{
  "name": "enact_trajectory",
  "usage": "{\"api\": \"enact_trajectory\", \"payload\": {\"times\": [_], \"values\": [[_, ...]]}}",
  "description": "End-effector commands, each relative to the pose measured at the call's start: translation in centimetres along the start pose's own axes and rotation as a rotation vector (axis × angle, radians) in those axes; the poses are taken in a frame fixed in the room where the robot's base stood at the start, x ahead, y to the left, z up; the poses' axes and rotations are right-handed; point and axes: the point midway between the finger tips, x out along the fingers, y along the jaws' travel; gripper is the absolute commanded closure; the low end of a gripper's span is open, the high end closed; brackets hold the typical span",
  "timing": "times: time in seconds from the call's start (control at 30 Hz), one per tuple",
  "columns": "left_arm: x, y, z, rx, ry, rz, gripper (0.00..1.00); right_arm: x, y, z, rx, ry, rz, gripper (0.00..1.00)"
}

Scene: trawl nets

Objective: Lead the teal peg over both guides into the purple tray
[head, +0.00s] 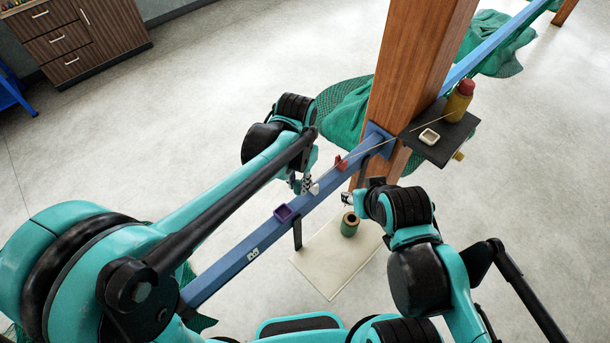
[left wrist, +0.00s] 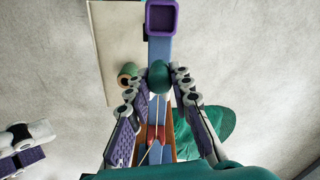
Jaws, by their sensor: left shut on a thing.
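My left gripper (head: 306,186) is shut on the teal peg (left wrist: 159,77), which shows between its fingertips in the left wrist view. The peg is above the blue rail (head: 245,247); in the head view I cannot make it out. A pale cord runs from the peg back toward the red guide (head: 341,161), also in the left wrist view (left wrist: 157,133). I cannot pick out a second guide. The small purple tray (head: 285,213) sits on the rail, ahead of the peg in the left wrist view (left wrist: 162,17). My right gripper (head: 350,198) is beside the rail, its jaws unclear.
A wooden post (head: 412,75) stands behind the guide. A dark shelf (head: 440,139) holds a red-capped bottle (head: 459,99) and a pale dish (head: 429,137). A green spool (head: 350,224) stands on a cream board (head: 325,260) near my right gripper. Green netting (head: 345,110) hangs behind.

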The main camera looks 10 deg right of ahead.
Motion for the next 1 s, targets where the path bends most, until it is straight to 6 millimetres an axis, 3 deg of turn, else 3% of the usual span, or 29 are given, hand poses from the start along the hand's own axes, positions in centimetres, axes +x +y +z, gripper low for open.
{"api": "enact_trajectory", "payload": {"times": [0.67,1.0], "values": [[-0.1,-1.5,5.6,-0.001,0.000,0.000,0.95,-0.9,0.0,-0.7,0.000,0.000,0.000,0.60],[3.3,-1.4,5.3,0.001,0.000,0.000,0.95,1.6,0.0,1.2,0.000,0.000,0.000,0.60]]}}
